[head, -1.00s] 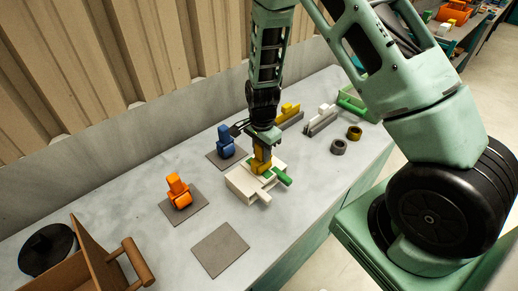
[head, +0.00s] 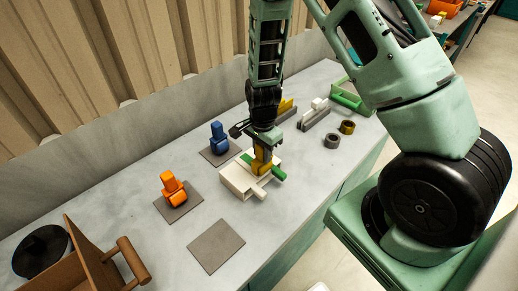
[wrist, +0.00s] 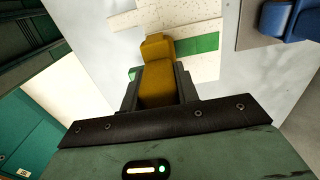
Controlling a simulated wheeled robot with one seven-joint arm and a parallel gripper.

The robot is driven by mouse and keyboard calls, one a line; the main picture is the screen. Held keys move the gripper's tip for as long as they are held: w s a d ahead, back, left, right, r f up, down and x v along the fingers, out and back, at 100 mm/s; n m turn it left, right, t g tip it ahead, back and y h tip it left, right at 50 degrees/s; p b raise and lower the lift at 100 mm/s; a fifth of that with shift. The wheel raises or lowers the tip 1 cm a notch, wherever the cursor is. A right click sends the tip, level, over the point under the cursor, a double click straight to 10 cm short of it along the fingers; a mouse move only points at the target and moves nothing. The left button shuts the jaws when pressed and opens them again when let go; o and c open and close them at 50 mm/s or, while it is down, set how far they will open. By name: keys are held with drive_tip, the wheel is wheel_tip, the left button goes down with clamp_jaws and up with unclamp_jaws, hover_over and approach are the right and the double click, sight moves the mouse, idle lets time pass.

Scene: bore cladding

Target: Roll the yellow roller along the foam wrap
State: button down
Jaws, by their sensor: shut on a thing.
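The yellow roller (head: 262,159) is in my gripper (head: 263,148), upright with its lower end down at the green strip (head: 279,174). In the wrist view the yellow roller (wrist: 157,78) sits between the jaws of my gripper (wrist: 158,92). The green strip (wrist: 204,44) shows on both sides of it. I take the green strip with the pale block (head: 236,180) around it as the foam wrap and its bed; which part is the wrap is unclear. The roller hides part of the strip, and its exact contact is hidden.
An orange roller (head: 172,185) and a blue roller (head: 219,134) stand on grey mats. Another grey mat (head: 216,246) is empty. A wooden carrier (head: 88,262) and a black disc (head: 40,252) are at the left. Two rings (head: 332,141) and a green tray (head: 349,97) lie behind.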

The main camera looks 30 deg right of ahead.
drive_tip(key=shift+s, duration=0.5)
wheel_tip(320, 180, up, 6)
drive_tip(key=p, duration=0.5)
drive_tip(key=shift+w+r, duration=0.1)
drive_tip(key=shift+r, duration=0.05)
idle(0.4)
